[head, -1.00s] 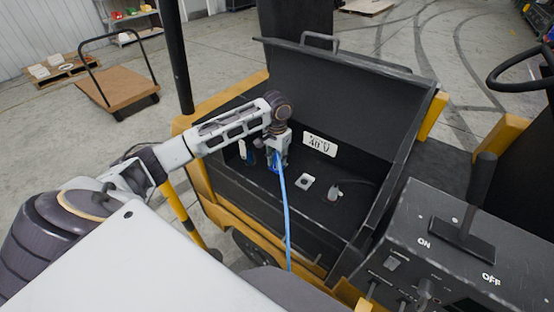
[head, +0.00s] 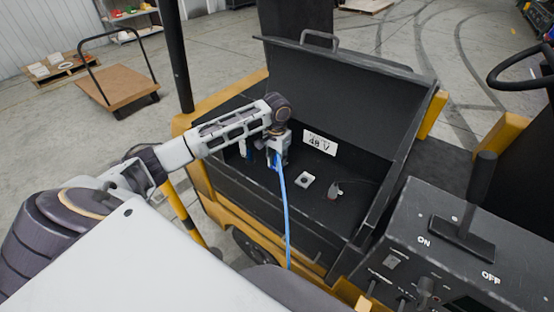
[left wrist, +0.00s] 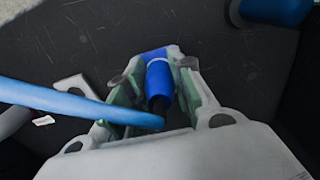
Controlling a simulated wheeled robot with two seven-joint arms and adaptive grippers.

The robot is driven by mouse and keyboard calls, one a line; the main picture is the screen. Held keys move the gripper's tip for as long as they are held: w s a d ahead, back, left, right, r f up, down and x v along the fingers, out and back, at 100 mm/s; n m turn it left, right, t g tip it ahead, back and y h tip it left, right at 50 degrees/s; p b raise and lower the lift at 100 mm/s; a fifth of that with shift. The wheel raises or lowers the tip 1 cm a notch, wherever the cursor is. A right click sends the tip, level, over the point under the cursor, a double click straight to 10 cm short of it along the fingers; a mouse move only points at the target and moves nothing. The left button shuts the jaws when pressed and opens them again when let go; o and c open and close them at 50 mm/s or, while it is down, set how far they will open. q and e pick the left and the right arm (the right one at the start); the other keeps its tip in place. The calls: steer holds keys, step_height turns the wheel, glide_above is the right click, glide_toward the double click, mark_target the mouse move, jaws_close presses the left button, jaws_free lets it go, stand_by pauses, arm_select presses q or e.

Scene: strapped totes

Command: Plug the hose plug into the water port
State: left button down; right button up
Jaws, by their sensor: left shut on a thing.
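My left gripper (head: 276,158) hangs inside the open black compartment of the yellow vehicle. Its fingers are closed on the blue hose plug, which shows between them in the left wrist view (left wrist: 159,80). The blue hose (head: 284,210) runs from the gripper down over the compartment's front edge. In the left wrist view the hose (left wrist: 60,100) leaves to the left. A separate blue rounded part (left wrist: 275,9) shows at the top right there; I cannot tell whether it is the water port. The plug's far end is not clear. My right gripper is not in view.
The compartment's lid (head: 350,90) stands open behind. A control box (head: 445,245) with a lever stands at the right.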

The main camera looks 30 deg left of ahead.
arm_select(q)
steer(key=c, duration=1.2)
jaws_free()
steer(key=shift+o, duration=0.2)
steer(key=shift+r, duration=0.15)
step_height(320, 180, up, 12)
steer(key=shift+f, duration=0.15)
